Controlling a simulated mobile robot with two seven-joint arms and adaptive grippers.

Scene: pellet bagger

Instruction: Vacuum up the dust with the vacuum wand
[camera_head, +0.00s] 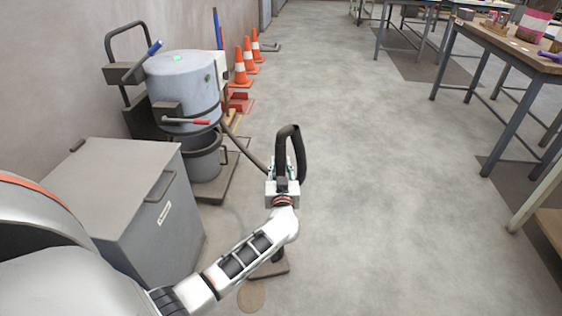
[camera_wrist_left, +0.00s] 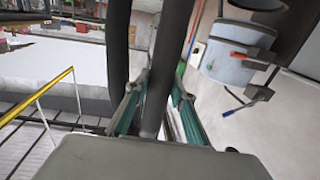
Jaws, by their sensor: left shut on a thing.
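My left gripper (camera_head: 286,168) is shut on the black vacuum wand (camera_head: 288,134) below its looped handle. In the left wrist view the dark tube of the wand (camera_wrist_left: 151,90) runs between the two fingers of the gripper (camera_wrist_left: 153,106). A flat foot (camera_head: 270,269), apparently the wand's floor nozzle, shows on the floor beyond my forearm, which hides part of the wand. A round brownish dust patch (camera_head: 251,296) lies on the floor just below the foot in the picture. A dark hose (camera_head: 245,148) runs from the grey vacuum drum (camera_head: 186,78) toward the wand. My right gripper is out of view.
A grey lidded bin (camera_head: 125,195) stands at the left, close to my left arm. Several orange cones (camera_head: 247,55) stand along the wall behind the vacuum. Workbenches (camera_head: 510,50) line the right side. The middle floor is clear.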

